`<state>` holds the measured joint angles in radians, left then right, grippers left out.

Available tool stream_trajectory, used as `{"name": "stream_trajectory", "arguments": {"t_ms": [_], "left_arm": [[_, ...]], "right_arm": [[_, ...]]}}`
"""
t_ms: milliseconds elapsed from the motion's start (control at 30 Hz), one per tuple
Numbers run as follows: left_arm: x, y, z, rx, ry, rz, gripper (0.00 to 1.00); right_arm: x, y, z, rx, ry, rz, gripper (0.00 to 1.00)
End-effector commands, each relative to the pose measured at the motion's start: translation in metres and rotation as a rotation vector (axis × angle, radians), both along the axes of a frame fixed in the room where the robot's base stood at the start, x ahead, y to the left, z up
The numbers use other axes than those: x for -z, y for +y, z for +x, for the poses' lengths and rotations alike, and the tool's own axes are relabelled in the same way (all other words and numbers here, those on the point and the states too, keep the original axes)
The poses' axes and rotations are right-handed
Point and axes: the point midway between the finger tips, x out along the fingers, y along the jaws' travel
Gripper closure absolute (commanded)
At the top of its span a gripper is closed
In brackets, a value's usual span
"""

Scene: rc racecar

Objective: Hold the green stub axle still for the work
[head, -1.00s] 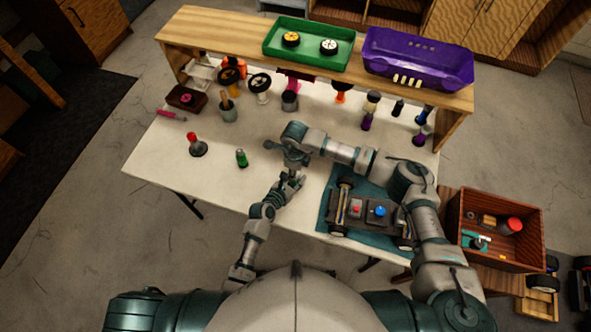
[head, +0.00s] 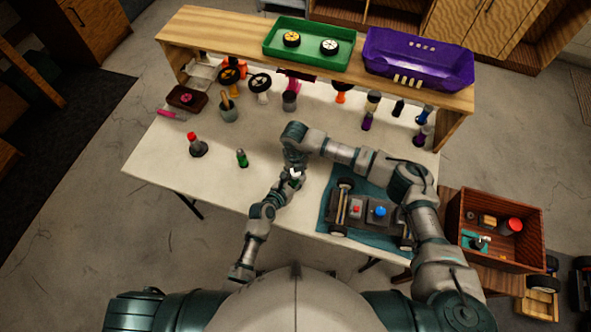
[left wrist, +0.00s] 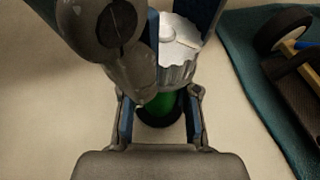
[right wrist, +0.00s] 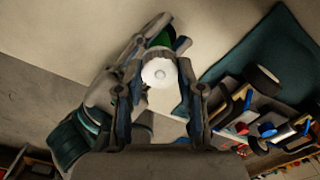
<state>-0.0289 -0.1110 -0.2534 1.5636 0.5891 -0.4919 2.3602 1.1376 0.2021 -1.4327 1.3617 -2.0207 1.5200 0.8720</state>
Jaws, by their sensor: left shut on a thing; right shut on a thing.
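The green stub axle (left wrist: 157,108) stands upright between the fingers of my left gripper (left wrist: 158,118), which is shut on it low down, near its dark foot. A white ridged cap-like part (left wrist: 178,48) sits above the green, at its top. My right gripper (right wrist: 157,92) is shut on this white part from the other side. The white part also shows in the right wrist view (right wrist: 158,73), with a bit of green behind it. In the head view the two grippers meet over the table's front middle, and they hide most of the axle.
A car chassis (head: 365,211) lies on a teal mat (head: 327,213) close to the right. A small green-and-black item (head: 242,158) and a red-topped item (head: 195,146) stand to the left. A wooden shelf (head: 215,38) spans the back. The table's front left is clear.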

Motion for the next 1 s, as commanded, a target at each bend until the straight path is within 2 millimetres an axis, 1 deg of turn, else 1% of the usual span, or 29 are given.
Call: {"name": "stream_trajectory", "arguments": {"t_ms": [33,1000], "left_arm": [[0.0032,0.0004,-0.0021,0.001,0.006,0.001,1.0],[0.0042,0.0018,-0.0022,-0.001,0.008,0.003,1.0]], "right_arm": [[0.0005,-0.0037,0.0037,0.05,-0.008,-0.006,0.97],[0.0002,-0.0041,0.0033,0.972,-0.017,-0.003,0.98]]}}
